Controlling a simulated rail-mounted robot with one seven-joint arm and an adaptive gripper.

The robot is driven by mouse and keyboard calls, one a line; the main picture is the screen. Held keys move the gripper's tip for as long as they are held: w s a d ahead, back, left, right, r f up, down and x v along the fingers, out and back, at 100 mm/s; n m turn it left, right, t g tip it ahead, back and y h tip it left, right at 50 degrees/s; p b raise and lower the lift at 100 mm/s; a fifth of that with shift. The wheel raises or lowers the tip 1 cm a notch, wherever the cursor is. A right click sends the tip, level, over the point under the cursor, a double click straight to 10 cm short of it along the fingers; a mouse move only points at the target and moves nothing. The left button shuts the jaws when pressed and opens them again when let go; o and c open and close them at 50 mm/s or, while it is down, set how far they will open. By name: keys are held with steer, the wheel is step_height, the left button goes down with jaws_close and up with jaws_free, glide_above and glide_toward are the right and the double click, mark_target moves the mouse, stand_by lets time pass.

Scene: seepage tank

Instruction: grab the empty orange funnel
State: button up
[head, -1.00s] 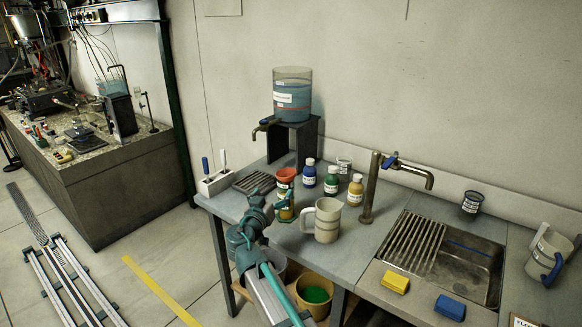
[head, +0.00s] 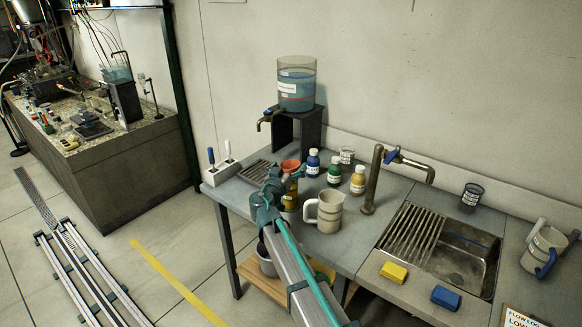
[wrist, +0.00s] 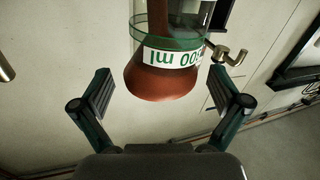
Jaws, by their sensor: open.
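The orange funnel (head: 290,165) sits mouth up at the front of the bench, partly hidden by my arm. My gripper (wrist: 165,98) is open, with one finger on each side of the funnel's wide end in that view. No contact shows. In the head view my gripper (head: 286,182) is right at the funnel and vessel, its fingers mostly hidden. I cannot see into the funnel's mouth.
Several small bottles, including a blue one (head: 313,163) and a yellow one (head: 357,180), stand right of the funnel. A beige jug (head: 328,212) is close on the right. A tank (head: 297,90) with a tap stands behind on a stand (head: 309,130). A sink (head: 465,262) lies further right.

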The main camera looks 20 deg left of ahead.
steer(key=shift+w, duration=0.55)
steer(key=shift+c, duration=0.4)
steer(key=c, duration=1)
steer(key=shift+o, duration=0.2)
